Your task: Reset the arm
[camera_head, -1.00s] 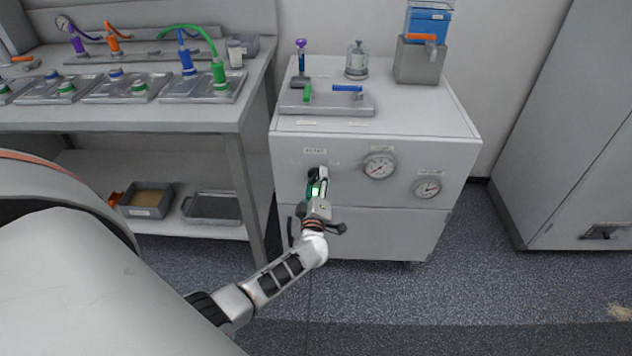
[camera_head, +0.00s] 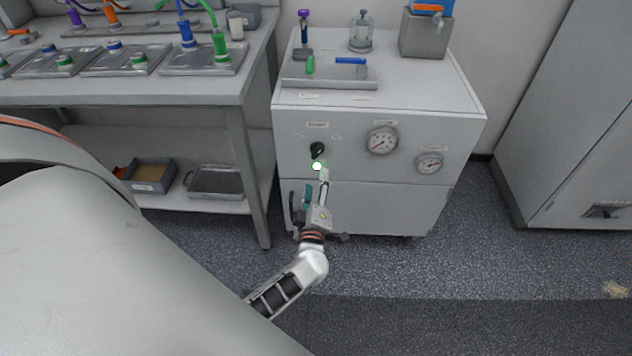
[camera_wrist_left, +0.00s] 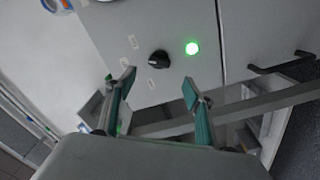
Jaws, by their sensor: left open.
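My left gripper (camera_head: 316,186) is in front of the white cabinet (camera_head: 290,131), a little below a black knob (camera_head: 317,149) on its front panel. In the left wrist view its two teal-lined fingers (camera_wrist_left: 157,92) are spread apart with nothing between them. The black knob (camera_wrist_left: 158,60) lies ahead of the fingers, apart from them. A lit green lamp (camera_head: 317,166) is just below the knob in the head view and also shows in the left wrist view (camera_wrist_left: 192,48). My right gripper is in neither view.
Two round gauges (camera_head: 382,141) (camera_head: 429,162) are on the cabinet front, right of the knob. A workbench (camera_head: 235,95) with a lower shelf stands to the left. A tall grey cabinet (camera_head: 570,100) is at the right. Open floor lies in front.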

